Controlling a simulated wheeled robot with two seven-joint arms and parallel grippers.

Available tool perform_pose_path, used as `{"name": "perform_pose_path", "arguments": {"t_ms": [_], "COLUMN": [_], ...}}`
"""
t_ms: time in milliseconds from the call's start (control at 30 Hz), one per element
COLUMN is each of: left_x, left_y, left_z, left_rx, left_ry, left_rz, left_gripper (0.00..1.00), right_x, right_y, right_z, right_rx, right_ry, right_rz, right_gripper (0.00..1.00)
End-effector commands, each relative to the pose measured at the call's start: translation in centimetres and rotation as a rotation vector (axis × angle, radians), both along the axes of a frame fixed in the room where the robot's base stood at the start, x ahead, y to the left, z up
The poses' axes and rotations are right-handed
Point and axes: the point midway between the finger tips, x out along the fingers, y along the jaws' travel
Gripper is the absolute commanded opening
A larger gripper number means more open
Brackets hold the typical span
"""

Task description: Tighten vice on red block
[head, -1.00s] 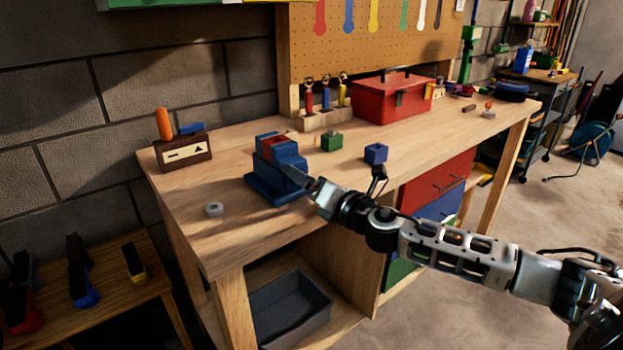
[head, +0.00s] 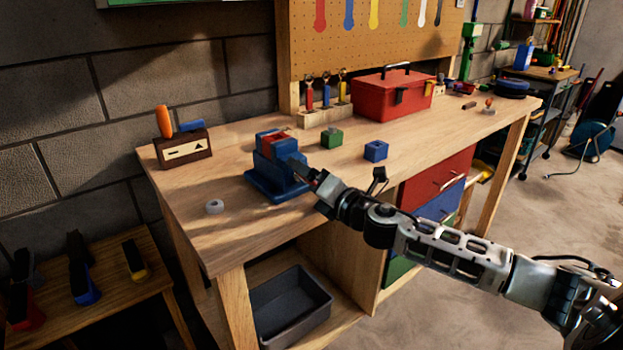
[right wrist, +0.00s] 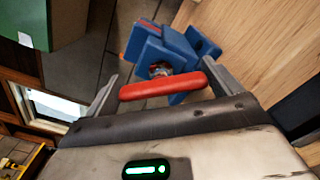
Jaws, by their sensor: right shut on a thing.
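The blue vice (head: 278,183) stands near the front edge of the wooden workbench, left of centre. The red block (head: 279,141) sits between its jaws at the top; any small gap there cannot be made out. My right gripper (head: 304,174) is at the front right side of the vice. In the right wrist view the red handle bar (right wrist: 163,87) lies crosswise between my fingers, which are shut on it. The vice (right wrist: 172,48) shows just beyond the bar. My left gripper is not in view.
On the workbench (head: 225,235) are a grey ring (head: 214,207), a green block (head: 332,139), a blue block (head: 376,151), a red toolbox (head: 393,96) and a wooden box with an orange-handled tool (head: 182,152). A grey bin (head: 290,307) sits below.

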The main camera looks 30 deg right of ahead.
Motion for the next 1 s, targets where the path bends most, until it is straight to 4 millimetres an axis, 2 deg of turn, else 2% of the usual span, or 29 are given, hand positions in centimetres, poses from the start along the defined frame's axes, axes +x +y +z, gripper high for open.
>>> {"name": "perform_pose_path", "arguments": {"t_ms": [33,67,100,333,467,767,1000], "left_x": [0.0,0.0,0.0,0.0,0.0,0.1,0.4], "left_y": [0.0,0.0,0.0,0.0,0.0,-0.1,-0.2], "left_z": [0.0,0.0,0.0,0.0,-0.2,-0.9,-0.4], "left_rx": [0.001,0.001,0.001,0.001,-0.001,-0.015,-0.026], "left_ry": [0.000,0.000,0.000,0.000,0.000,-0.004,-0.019], "left_rz": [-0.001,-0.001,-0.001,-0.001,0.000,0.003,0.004], "left_gripper": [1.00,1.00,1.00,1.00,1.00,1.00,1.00], "right_x": [0.0,0.0,0.0,-0.1,-0.9,-5.3,-8.6], "right_y": [0.0,0.0,0.0,0.0,-0.1,-0.4,-0.6], "right_z": [0.0,0.0,0.0,0.0,-0.2,-0.4,-0.3], "right_rx": [0.001,0.001,0.001,-0.001,-0.001,-0.003,0.000], "right_ry": [0.000,0.000,0.000,0.000,0.003,0.005,0.005], "right_rz": [-0.001,-0.001,-0.001,-0.001,-0.001,0.001,0.000], "right_gripper": [0.68,0.96,1.00,1.00,1.00,1.00,1.00]}}
